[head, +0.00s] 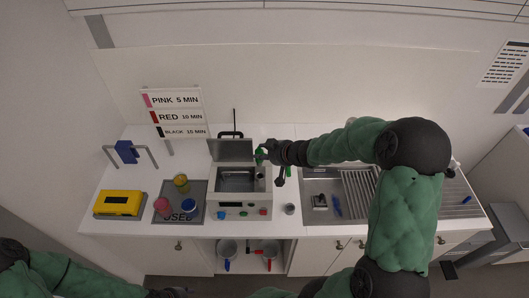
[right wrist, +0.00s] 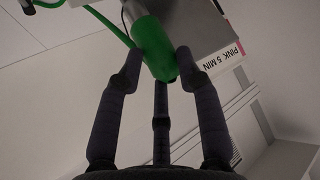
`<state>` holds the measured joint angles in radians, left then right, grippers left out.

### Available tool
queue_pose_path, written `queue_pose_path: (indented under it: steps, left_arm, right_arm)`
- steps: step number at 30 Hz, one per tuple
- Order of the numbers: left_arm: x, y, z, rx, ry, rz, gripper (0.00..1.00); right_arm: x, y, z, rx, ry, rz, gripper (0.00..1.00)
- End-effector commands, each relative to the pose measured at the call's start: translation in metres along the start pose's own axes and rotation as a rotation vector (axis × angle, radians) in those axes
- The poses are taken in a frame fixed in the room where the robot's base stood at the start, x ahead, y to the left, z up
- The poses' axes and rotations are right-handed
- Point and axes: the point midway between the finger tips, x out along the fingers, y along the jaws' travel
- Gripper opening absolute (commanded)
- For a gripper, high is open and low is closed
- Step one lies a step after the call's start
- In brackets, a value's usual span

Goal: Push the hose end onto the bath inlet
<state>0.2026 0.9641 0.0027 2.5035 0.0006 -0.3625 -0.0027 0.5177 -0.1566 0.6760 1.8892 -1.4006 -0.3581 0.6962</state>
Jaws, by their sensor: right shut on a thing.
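The bath (head: 243,211) is a white box with an open well and a raised grey lid (head: 231,150), at the middle of the counter. My right gripper (head: 264,156) is over the bath's back right corner. It is shut on the green hose end (right wrist: 152,50), which sits between both fingertips in the right wrist view; the hose end also shows in the head view (head: 259,156). A grey cylindrical part touches or enters the hose end's far end; I cannot tell whether it is the inlet. My left arm is at the bottom left, its gripper unclear at the frame edge.
A yellow box (head: 119,204) and a dark mat (head: 185,218) with several coloured jars are on the left. A sink with a ribbed drainer (head: 358,184) is on the right. A sign (head: 174,100) stands behind.

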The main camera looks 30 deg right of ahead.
Motion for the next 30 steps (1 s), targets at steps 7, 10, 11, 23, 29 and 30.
queue_pose_path:
  steps: [7, 10, 11, 23, 29, 30]
  left_arm:
    - [0.012, -0.004, -0.001, 0.000, 0.000, 0.000, 0.40]
    - [0.019, -0.007, -0.001, 0.000, 0.000, 0.000, 0.40]
    - [0.020, -0.007, -0.001, 0.000, 0.000, 0.000, 0.40]
    - [0.039, -0.014, -0.002, 0.000, 0.001, 0.000, 0.40]
    - [0.041, -0.015, -0.002, 0.000, 0.001, 0.000, 0.40]
    - [0.041, -0.015, -0.002, 0.000, 0.001, 0.000, 0.40]
  right_arm:
    - [0.011, 0.001, 0.014, 0.001, -0.001, 0.001, 0.02]
    - [0.017, 0.002, 0.021, -0.001, -0.001, 0.001, 0.02]
    - [0.018, 0.002, 0.023, -0.001, -0.001, 0.001, 0.02]
    - [0.034, 0.004, 0.043, 0.000, -0.001, 0.001, 0.02]
    - [0.036, 0.004, 0.045, -0.001, -0.001, 0.001, 0.02]
    - [0.036, 0.004, 0.044, -0.001, 0.000, 0.001, 0.02]
